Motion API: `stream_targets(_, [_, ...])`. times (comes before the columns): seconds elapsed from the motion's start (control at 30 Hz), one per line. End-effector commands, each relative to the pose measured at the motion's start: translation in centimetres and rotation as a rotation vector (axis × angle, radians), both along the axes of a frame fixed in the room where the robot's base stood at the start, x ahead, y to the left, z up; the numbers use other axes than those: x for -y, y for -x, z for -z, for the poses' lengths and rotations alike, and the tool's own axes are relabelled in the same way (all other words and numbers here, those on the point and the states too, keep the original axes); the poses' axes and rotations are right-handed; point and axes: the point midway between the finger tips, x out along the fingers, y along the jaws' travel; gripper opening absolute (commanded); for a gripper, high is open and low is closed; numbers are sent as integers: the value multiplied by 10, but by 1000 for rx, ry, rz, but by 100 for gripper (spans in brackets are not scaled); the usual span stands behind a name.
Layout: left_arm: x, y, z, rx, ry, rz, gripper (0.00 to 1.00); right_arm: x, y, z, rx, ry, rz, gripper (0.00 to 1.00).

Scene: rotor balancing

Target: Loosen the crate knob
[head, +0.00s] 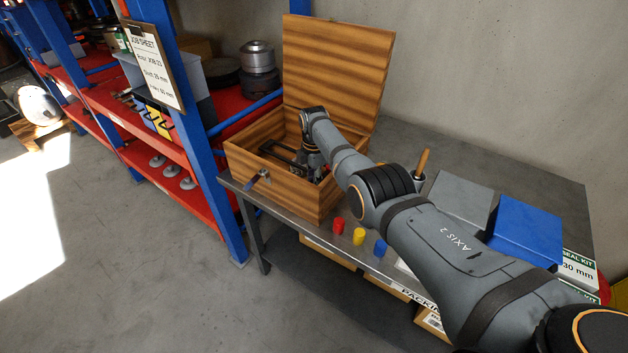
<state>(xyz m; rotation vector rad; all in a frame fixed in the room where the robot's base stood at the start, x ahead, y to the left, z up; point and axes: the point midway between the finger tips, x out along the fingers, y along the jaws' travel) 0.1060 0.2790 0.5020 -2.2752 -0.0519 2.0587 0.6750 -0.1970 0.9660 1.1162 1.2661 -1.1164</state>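The wooden crate (275,190) stands on the grey metal bench with its lid (338,65) raised open at the back. My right arm comes in from the right and reaches over the crate's right wall. My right gripper (312,170) is down inside the crate, and whether its fingers are open or shut is too small and covered to tell. Dark parts (282,154) lie inside the crate beside the gripper. I cannot make out the knob; the gripper and crate walls hide much of the inside. A latch with a blue piece (258,178) is on the crate's front. My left gripper is not in view.
Red, yellow and blue small cups (359,236) stand along the bench's front edge. A blue box (525,230), a grey box (459,197) and a wooden handle (422,162) are to the right. A blue-and-red shelf (200,140) with a job sheet (154,65) stands left.

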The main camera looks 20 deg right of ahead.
Motion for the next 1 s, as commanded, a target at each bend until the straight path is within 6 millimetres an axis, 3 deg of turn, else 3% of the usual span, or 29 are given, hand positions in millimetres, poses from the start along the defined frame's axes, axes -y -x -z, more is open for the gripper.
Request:
stream_targets(0.6, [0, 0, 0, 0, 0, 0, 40, 0, -1, -1, 3, 0, -37, 0])
stream_targets(0.63, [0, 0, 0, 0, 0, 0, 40, 0, -1, -1, 3, 0, -36, 33])
stream_targets(0.7, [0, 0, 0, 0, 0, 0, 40, 0, -1, -1, 3, 0, -36, 43])
stream_targets(0.8, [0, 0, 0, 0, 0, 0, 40, 0, -1, -1, 2, 0, -36, 52])
stream_targets(1.0, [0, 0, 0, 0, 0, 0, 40, 0, 0, 0, 1, 0, -36, 52])
